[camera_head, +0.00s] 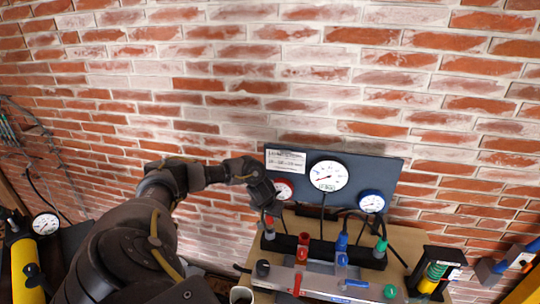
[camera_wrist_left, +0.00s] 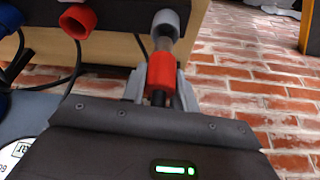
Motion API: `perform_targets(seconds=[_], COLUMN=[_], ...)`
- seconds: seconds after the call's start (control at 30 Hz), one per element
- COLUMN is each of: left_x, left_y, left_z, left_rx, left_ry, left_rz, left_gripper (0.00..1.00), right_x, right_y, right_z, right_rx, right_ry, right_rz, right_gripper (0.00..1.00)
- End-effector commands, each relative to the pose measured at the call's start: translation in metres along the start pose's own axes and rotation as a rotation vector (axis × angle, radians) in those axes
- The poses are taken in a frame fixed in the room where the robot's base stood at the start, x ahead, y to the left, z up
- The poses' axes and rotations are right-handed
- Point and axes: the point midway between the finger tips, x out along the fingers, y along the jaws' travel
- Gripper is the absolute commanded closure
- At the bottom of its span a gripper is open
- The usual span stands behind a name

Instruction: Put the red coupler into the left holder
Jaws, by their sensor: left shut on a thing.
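My left gripper (camera_head: 267,208) is in front of the left end of the dark gauge panel. It is shut on the red coupler (camera_head: 269,221), which points downward. In the left wrist view the red coupler (camera_wrist_left: 161,71) sits between the fingertips (camera_wrist_left: 160,95). A grey cup-like piece, seemingly the left holder (camera_head: 268,237), is just below the coupler. It also shows in the left wrist view (camera_wrist_left: 166,22), with a short dark stem between it and the red part. I cannot tell whether the coupler is seated in it. My right gripper is out of view.
The panel (camera_head: 390,165) carries a white gauge (camera_head: 327,176), a red gauge and a blue gauge (camera_head: 371,202). Another red fitting (camera_head: 303,246), a blue one (camera_head: 341,243) and a green one (camera_head: 381,244) stand to the right. Hoses run close by. A brick wall is behind.

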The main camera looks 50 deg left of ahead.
Motion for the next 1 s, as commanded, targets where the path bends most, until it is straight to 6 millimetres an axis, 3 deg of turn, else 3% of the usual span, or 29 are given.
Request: perform_targets(seconds=[0.57,1.0], left_x=[0.004,0.003], left_y=[0.000,0.000], left_z=[0.001,0.001], left_rx=[-0.001,-0.001], left_ry=[0.001,0.000], left_rz=[0.000,0.000], left_gripper=[0.94,0.94], right_x=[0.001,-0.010], right_y=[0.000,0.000], right_z=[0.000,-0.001], right_rx=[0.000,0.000], right_ry=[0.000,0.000], right_rz=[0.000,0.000], right_gripper=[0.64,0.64])
